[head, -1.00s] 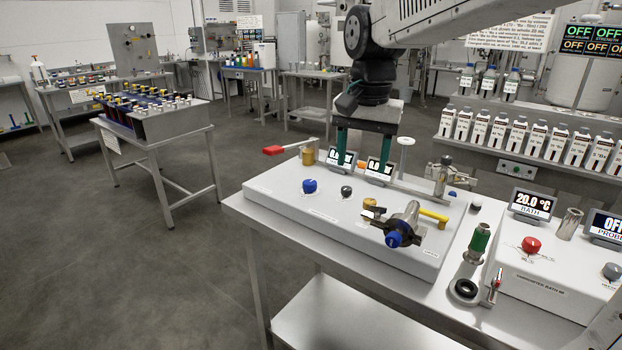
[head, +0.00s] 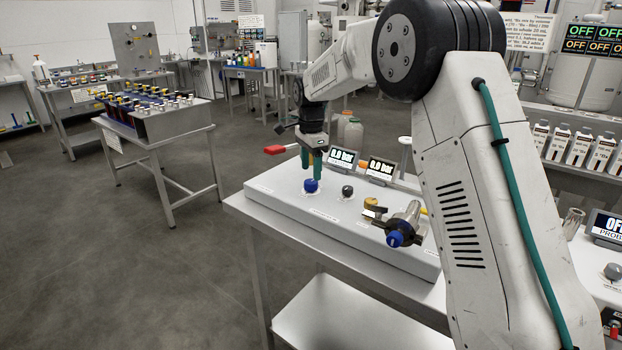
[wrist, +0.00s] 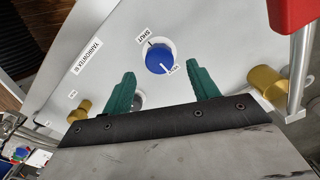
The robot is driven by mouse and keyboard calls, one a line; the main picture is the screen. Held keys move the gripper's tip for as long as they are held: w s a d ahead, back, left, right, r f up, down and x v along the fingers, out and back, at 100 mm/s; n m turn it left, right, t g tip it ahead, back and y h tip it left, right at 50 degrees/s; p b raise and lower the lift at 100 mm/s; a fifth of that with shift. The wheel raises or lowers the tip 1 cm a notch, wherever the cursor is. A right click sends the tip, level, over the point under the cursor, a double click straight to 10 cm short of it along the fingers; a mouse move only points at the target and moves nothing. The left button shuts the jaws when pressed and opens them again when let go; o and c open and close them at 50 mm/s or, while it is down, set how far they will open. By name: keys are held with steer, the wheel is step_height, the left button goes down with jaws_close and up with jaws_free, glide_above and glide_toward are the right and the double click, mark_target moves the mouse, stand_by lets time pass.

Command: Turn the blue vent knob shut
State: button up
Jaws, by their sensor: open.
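The blue vent knob (head: 311,186) is a small round knob on top of the white panel box, near its left end. In the wrist view the gripper (wrist: 160,72) has one finger to each side, with the knob lying ahead between the fingertips. I cannot tell the exact height gap.
A red-handled lever (head: 275,150) stands at the box's back left. A dark knob (head: 347,191) and a metal fitting with a blue cap (head: 394,239) lie to the right. Two "0.0 bar" displays (head: 343,159) stand behind. Brass fittings (wrist: 266,82) flank the fingers in the wrist view.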

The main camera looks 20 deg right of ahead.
mark_target(311, 181)
steer(key=shift+f, duration=2)
steer(key=c, duration=1)
